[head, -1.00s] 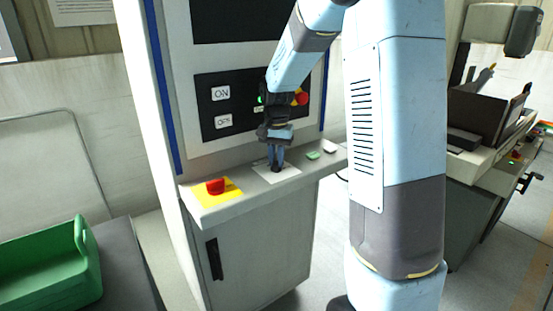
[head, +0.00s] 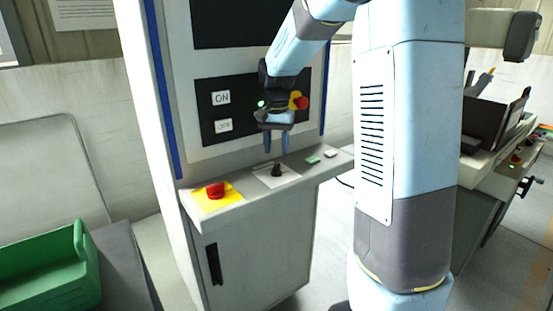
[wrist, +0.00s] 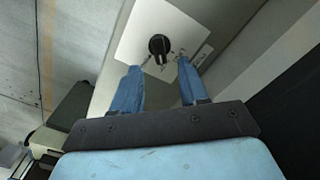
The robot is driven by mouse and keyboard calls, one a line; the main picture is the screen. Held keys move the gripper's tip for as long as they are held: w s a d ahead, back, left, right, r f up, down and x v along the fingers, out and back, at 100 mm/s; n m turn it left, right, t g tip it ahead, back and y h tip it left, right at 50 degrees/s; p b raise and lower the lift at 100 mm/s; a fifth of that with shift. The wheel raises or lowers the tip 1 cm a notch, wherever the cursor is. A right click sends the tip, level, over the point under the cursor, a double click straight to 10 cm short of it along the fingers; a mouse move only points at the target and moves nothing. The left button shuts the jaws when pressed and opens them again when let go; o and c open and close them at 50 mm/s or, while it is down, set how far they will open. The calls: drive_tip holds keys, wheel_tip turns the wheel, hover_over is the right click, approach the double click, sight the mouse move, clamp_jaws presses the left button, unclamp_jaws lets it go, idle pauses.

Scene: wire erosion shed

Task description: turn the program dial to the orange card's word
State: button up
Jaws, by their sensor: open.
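The program dial (head: 277,170) is a small black knob on a white plate (head: 262,179) on the machine's sloped ledge. In the wrist view the dial (wrist: 159,45) stands beyond the fingertips, its pointer line along the knob; the marks around it are too small to read. My gripper (head: 276,148) is open and empty just above the dial, fingers pointing down, apart from it. The wrist view shows the two blue fingers of my gripper (wrist: 157,68) on either side below the dial. I cannot make out an orange card in these frames.
A red mushroom button (head: 215,190) on a yellow plate sits left of the dial. Green (head: 313,160) and white (head: 330,153) buttons sit to its right. A black panel (head: 222,110) with ON and another label rises behind. A green bin (head: 50,275) stands at lower left.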

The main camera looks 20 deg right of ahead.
sight(276, 165)
wheel_tip(276, 165, up, 8)
idle(0.4)
idle(0.3)
